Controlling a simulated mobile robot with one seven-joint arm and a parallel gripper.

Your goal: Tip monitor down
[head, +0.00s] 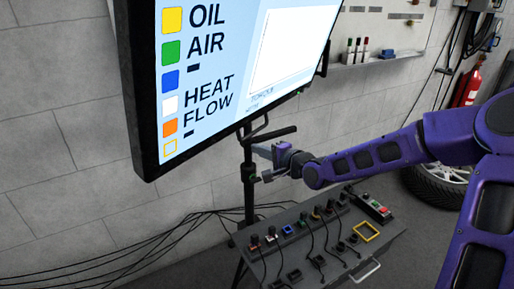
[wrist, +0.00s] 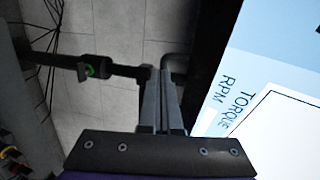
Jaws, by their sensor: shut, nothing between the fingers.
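The monitor (head: 250,65) is a large black-framed screen on a dark post (head: 248,190), at the upper left of the head view. It leans in the picture and shows coloured squares with OIL, AIR, HEAT and FLOW. A black bar handle (head: 272,134) sticks out below its lower edge. My gripper (head: 262,163) is just below the handle, beside the post. In the wrist view my gripper (wrist: 160,75) is shut and empty, its fingers together. Their tips are close to a dark bent bar (wrist: 170,63); contact cannot be told. The screen (wrist: 270,100) fills the right side there.
A grey console (head: 320,240) with knobs, plugs and cables stands below my arm. Loose black cables (head: 130,250) run along the wall at left. A tyre (head: 438,185) and a red extinguisher (head: 468,88) are at right. A shelf (head: 375,60) is on the back wall.

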